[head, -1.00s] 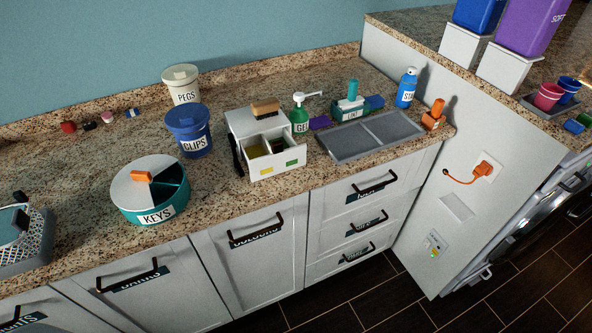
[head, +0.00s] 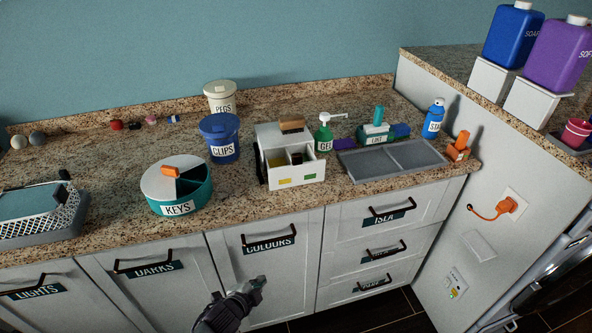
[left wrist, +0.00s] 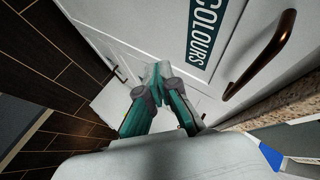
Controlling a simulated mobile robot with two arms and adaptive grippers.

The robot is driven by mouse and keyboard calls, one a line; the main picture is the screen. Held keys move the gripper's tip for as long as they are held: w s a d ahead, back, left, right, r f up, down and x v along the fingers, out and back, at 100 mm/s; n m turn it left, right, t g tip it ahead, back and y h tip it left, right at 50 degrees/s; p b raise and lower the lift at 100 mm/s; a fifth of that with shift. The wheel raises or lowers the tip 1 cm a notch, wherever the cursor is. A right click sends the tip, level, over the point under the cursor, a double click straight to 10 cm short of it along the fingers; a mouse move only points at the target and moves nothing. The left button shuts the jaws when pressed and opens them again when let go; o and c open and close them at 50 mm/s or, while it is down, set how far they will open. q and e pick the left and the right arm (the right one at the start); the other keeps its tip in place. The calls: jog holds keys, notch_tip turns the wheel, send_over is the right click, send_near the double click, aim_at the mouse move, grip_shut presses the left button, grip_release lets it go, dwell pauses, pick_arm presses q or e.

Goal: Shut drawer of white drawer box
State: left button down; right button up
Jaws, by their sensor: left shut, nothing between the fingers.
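The white drawer box (head: 267,141) stands on the speckled counter, left of the grey tray. Its drawer (head: 297,176) is pulled out toward the front, and its open top shows compartments inside. A brown-topped brush (head: 291,126) lies on top of the box. My left gripper (head: 262,282) is low in front of the COLOURS cabinet door, below the counter and apart from the drawer. In the left wrist view its teal fingers (left wrist: 158,72) are shut and empty, close to that door. My right gripper is not in view.
A blue CLIPS tub (head: 222,142) and the round KEYS box (head: 177,190) stand left of the drawer box. A green GEL pump bottle (head: 323,139) and a grey divided tray (head: 393,160) are at its right. The COLOURS door handle (head: 268,241) sticks out above my gripper.

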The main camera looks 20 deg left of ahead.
pick_arm(q)
jog(key=w+d+r+m+t+h, duration=0.1)
jog(key=w+r+m+t, duration=0.15)
jog(key=r, duration=0.55)
jog(key=w+d+r+m+t, duration=0.15)
jog(key=w+r, duration=0.25)
jog(key=r, duration=0.4)
jog(key=m+t+h+b, duration=0.1)
jog(key=m+t+h, duration=0.1)
jog(key=m, duration=0.2)
send_near(302, 159)
jog(key=s+d, duration=0.2)
jog(key=s, duration=0.5)
jog(key=w+p, duration=0.1)
jog(key=w, duration=0.3)
jog(key=w+p, duration=0.1)
jog(key=w, duration=0.3)
jog(key=w+p, duration=0.1)
jog(key=w, duration=0.4)
jog(key=shift+a, duration=0.35)
jog(key=shift+f, duration=0.1)
